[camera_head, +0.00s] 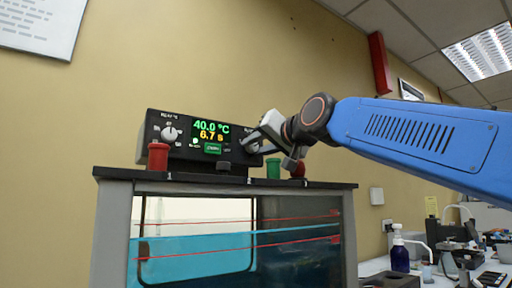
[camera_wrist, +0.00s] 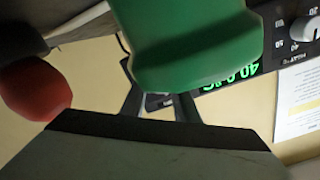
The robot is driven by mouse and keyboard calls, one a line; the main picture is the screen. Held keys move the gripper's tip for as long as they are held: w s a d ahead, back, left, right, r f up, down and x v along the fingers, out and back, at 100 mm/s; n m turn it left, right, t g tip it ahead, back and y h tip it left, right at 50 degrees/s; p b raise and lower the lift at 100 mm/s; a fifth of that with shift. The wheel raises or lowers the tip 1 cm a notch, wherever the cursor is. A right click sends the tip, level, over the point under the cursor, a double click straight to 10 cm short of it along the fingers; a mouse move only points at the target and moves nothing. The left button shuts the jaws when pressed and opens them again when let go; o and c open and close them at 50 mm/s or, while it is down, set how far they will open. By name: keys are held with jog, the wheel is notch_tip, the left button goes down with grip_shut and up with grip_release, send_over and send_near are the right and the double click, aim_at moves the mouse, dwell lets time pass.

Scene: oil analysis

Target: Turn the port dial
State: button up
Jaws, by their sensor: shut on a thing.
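The black control box (camera_head: 196,152) stands on top of the bath, with a lit display reading 40.0 °C and 6.7 s. The port dial, at the right end of its front panel, is almost wholly hidden by my gripper (camera_head: 256,140). My gripper reaches in from the right and is shut on the dial. In the wrist view, the gripper fingers (camera_wrist: 160,106) converge at the panel behind a green stopper, and the dial's pointer cannot be read.
A green stopper (camera_head: 273,168) stands just below my gripper and fills the top of the wrist view (camera_wrist: 185,45). A red stopper (camera_head: 298,169) is right of it, another red one (camera_head: 158,156) at the left. The heat dial (camera_head: 170,133) is left of the display. The bath's black lid (camera_head: 335,184) runs below.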

dwell(0.4)
jog(key=o, duration=1.1)
jog(key=shift+c, duration=0.2)
jog(key=v, duration=1.7)
jog(key=shift+s+d, duration=0.2)
